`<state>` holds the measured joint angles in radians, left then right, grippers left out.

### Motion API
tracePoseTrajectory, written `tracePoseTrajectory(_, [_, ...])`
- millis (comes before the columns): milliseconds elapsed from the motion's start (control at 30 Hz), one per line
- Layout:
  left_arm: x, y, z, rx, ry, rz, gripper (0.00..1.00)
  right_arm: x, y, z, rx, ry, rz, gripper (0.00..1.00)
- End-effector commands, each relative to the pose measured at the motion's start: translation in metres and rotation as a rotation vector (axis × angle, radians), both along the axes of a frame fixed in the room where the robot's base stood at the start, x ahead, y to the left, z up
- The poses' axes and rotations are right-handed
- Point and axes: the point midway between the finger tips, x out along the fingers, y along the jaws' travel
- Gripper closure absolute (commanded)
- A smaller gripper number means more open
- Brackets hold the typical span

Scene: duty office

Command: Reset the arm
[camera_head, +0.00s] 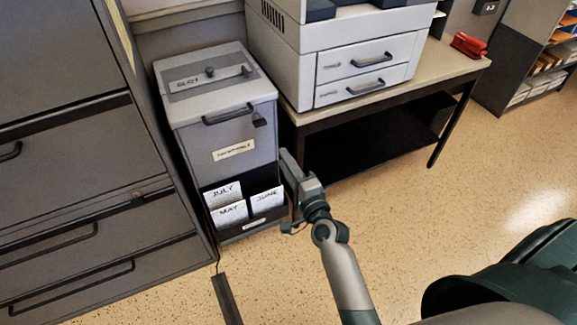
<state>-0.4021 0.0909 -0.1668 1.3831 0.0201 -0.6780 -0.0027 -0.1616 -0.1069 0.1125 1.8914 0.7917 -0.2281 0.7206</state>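My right gripper (291,172) is in the middle of the view, at the end of my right arm, which comes up from the bottom. It is in front of the right front edge of a grey cabinet marked with a slot label (222,125). Its fingers are seen edge-on, so I cannot tell whether they are open or shut. I see nothing held in it. My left gripper is not in view.
The cabinet's low front pocket holds cards marked JULY (222,194), MAY (230,212) and JUNE (267,200). A large drawer cabinet (75,180) stands at left. A printer (345,60) and red stapler (468,45) are on a table (440,68). Speckled floor (440,200) is open at right.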

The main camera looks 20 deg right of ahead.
Motion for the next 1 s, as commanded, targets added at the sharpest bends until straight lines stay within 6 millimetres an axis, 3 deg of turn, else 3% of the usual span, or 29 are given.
tracePoseTrajectory(300, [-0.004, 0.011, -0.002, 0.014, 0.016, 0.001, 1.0, -0.013, 0.0, 0.0, 0.0, 0.0, 0.0, 0.73])
tracePoseTrajectory(767, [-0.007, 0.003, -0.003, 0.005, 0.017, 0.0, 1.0, -0.013, 0.0, -0.001, -0.002, 0.002, 0.001, 0.73])
tracePoseTrajectory(867, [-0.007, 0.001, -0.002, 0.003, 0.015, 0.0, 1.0, -0.014, 0.002, -0.008, -0.025, 0.016, 0.006, 0.73])
tracePoseTrajectory(1000, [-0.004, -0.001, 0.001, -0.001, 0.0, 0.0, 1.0, -0.019, 0.011, -0.038, -0.115, 0.077, 0.033, 0.73])
